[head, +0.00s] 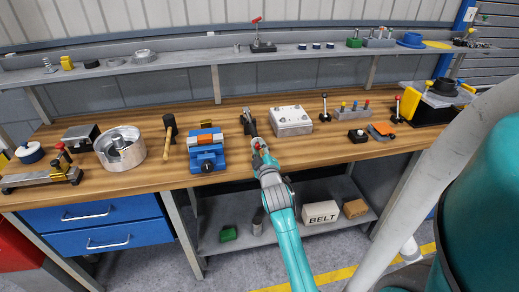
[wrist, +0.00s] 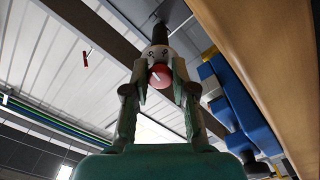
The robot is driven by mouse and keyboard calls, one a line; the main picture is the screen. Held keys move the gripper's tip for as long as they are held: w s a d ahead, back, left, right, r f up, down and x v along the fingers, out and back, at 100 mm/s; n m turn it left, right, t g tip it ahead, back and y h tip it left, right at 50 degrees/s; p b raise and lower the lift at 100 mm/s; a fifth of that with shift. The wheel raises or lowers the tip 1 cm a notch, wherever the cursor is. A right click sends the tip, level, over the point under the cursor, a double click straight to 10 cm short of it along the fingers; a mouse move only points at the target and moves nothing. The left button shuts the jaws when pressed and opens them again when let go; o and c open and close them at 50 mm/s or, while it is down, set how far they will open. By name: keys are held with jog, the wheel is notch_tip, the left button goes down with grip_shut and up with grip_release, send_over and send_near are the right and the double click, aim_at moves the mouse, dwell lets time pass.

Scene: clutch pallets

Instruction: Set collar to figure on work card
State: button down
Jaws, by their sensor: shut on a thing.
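My gripper (head: 258,145) is over the workbench front, beside a dark upright tool. In the wrist view my gripper (wrist: 160,70) has its two fingers closed around a round part with a red knob face (wrist: 160,76) bearing a pale line. Just beyond it is a pale collar (wrist: 158,52) with dark marks, too small to read. A dark cylinder (wrist: 159,33) extends behind the collar. In the head view the held part is mostly hidden by my gripper. I cannot make out a work card or its figure with certainty.
A blue vice (head: 206,160) stands left of my gripper and a metal box (head: 290,121) stands right. A hammer (head: 169,135) and a round metal housing (head: 122,148) lie farther left. The bench (head: 240,178) has bare wood along its front edge. A shelf (head: 200,60) runs behind.

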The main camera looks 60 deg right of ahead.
dwell(0.5)
jog(key=c, duration=1)
grip_release()
jog(key=shift+o, duration=0.2)
jog(key=v, duration=1.2)
jog(key=shift+a, duration=0.1)
